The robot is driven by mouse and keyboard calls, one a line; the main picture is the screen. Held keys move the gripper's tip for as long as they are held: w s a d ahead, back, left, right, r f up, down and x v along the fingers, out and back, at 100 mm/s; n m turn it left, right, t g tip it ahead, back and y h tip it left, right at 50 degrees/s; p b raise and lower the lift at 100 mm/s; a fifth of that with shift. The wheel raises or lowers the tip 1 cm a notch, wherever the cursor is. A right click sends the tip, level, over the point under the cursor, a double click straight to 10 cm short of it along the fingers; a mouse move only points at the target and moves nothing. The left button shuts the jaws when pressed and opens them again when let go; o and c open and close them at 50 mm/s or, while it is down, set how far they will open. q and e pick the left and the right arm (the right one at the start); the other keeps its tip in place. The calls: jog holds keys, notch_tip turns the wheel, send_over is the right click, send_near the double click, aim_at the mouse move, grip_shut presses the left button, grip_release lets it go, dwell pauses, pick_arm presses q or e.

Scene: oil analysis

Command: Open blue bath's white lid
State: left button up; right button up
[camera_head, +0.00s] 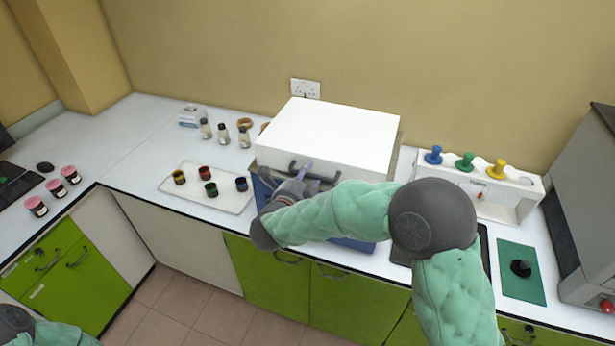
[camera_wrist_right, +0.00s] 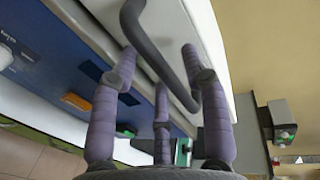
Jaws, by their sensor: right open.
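The blue bath (camera_head: 261,191) stands on the white counter, mostly hidden behind my right arm. Its white lid (camera_head: 335,133) lies flat and closed on top. A dark bar handle (camera_head: 294,167) is on the lid's front face; it also shows large in the right wrist view (camera_wrist_right: 157,58). My right gripper (camera_head: 300,182) is at the lid's front by this handle. In the right wrist view its purple fingers (camera_wrist_right: 160,68) are spread, with the handle passing between them; I cannot tell whether they touch it. My left gripper is out of view.
A white tray (camera_head: 222,207) with several small coloured jars lies left of the bath, with bottles (camera_head: 222,133) behind it. A white rack (camera_head: 500,203) with coloured knobs stands to the right. A green mat (camera_head: 521,285) lies at the right front. The wall is close behind.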

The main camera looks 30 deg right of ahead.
jog(key=shift+w+d+f, duration=0.1)
jog(key=shift+w+d, duration=0.2)
jog(key=shift+d, duration=0.1)
grip_shut()
